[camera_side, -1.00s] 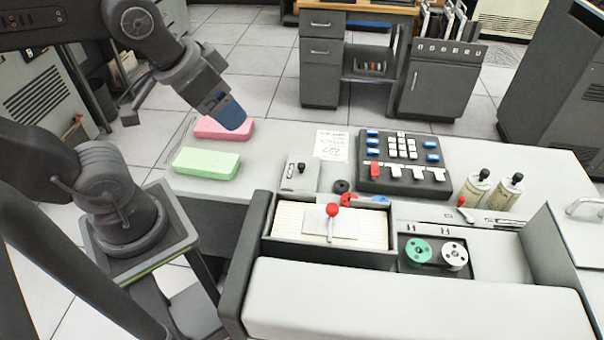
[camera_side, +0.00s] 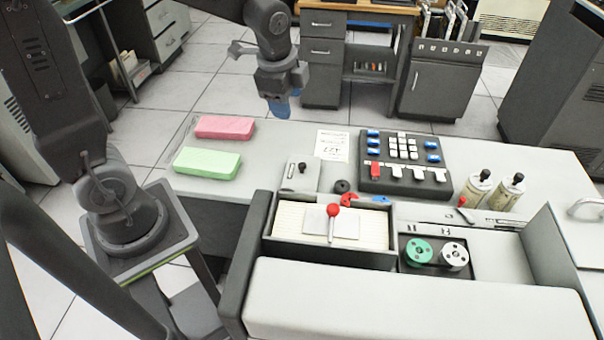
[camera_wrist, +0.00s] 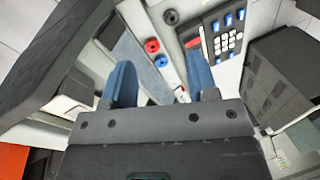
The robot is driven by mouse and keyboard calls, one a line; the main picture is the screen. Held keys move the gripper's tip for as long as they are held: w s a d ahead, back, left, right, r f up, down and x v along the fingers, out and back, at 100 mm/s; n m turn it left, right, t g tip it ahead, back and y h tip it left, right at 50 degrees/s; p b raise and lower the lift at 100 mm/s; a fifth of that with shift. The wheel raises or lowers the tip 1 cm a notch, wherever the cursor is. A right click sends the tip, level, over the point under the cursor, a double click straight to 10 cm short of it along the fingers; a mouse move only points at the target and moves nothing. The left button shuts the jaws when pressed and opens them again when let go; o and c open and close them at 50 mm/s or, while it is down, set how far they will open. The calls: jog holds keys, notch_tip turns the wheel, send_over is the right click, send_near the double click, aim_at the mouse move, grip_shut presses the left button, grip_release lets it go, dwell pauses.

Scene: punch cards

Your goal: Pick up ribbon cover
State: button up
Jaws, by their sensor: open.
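My gripper (camera_side: 279,107) points down with its blue fingers beyond the desk's far edge in the side view, right of the pink block. In the wrist view my gripper (camera_wrist: 160,82) has its two blue fingers apart with nothing held between them. A green ribbon spool (camera_side: 418,251) and a white spool (camera_side: 454,256) lie uncovered in a dark recess of the machine, well to the right of and nearer than the gripper. I cannot tell for sure which part is the ribbon cover.
A pink block (camera_side: 225,127) and a green block (camera_side: 207,163) lie on the desk's left. A keypad (camera_side: 404,161), a card tray with a red-knobbed weight (camera_side: 333,211) and two bottles (camera_side: 474,189) stand farther right. A dark drawer cabinet (camera_side: 322,60) stands behind.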

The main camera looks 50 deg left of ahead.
jog(key=w+a+f+m+g, duration=0.1)
jog(key=w+a+f+m, duration=0.1)
jog(key=w+f+m, duration=0.35)
jog(key=w+a+f+m+g, duration=0.1)
jog(key=w+a+f+m, duration=0.15)
jog(key=f, duration=0.55)
send_over(302, 164)
jog(key=shift+m, duration=0.3)
jog(key=f, duration=0.7)
jog(key=shift+s+d+f, duration=0.1)
jog(key=shift+d+f, duration=0.1)
jog(key=shift+f, duration=0.05)
jog(key=shift+a+f, duration=0.15)
jog(key=shift+f, duration=2.9)
grip_shut()
